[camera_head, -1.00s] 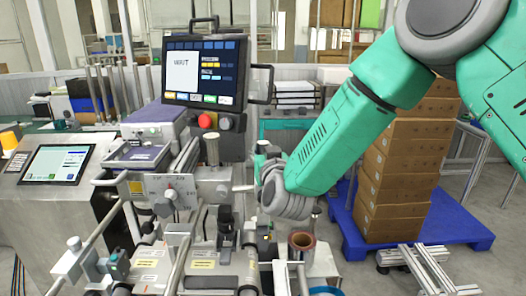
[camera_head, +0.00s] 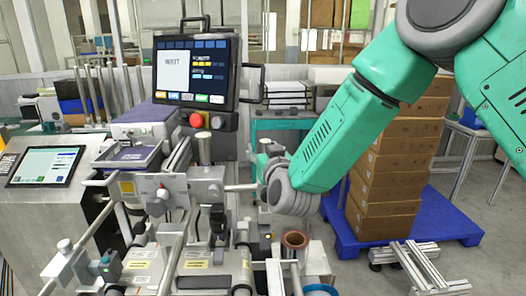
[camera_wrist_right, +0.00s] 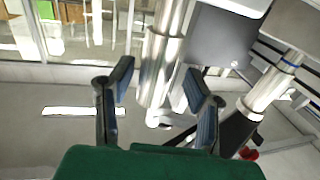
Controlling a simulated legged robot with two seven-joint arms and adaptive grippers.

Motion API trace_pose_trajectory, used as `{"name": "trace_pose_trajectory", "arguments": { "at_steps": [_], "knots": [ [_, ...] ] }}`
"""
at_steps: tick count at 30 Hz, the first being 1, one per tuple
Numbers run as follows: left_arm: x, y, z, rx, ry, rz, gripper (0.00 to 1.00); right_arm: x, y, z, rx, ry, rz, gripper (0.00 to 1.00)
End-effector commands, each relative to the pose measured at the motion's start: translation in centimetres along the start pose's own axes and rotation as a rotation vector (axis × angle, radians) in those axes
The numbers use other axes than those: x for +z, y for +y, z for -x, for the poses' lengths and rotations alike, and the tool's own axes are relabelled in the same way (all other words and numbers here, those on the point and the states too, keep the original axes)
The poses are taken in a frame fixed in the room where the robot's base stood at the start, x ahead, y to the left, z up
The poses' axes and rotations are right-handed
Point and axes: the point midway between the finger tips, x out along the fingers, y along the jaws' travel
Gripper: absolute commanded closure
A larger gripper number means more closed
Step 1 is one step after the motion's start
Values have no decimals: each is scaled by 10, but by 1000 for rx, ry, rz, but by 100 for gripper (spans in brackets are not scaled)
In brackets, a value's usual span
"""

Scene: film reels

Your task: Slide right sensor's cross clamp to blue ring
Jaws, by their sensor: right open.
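My right gripper (camera_wrist_right: 158,80) is open in the right wrist view, with its two dark fingers apart. A thick bright metal cylinder (camera_wrist_right: 166,60) shows between the fingertips; I cannot tell whether they touch it. A thin blue ring (camera_wrist_right: 288,64) is around another metal rod (camera_wrist_right: 266,92) at the right. In the head view the right gripper (camera_head: 261,168) is small and partly hidden by my wrist, right of a grey clamp block (camera_head: 207,191) with an upright post (camera_head: 203,150). I cannot tell for sure which part is the right sensor's cross clamp. My left gripper is not in view.
A monitor (camera_head: 197,72) with a red button (camera_head: 196,120) stands behind the rods. A tilted touch panel (camera_head: 46,166) is at left. A copper-coloured roll (camera_head: 295,240) sits below my wrist. Stacked cartons (camera_head: 390,180) on a blue pallet (camera_head: 455,226) stand at right.

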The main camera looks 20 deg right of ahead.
Motion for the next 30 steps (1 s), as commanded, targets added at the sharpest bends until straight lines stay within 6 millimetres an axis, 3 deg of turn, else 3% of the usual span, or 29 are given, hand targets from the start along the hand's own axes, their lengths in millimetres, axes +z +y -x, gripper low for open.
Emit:
{"name": "trace_pose_trajectory", "arguments": {
  "at_steps": [5, 19, 24, 30],
  "knots": [
    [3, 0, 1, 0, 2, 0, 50, 0, 0, 12, 0, -1, 1, 56],
    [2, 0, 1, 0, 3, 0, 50, 1, -2, 102, -2, -2, 3, 56],
    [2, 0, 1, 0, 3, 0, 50, 1, -2, 117, -1, -1, 2, 56],
    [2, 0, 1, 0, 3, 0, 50, 1, -2, 120, 0, -1, 1, 56]
  ]
}}
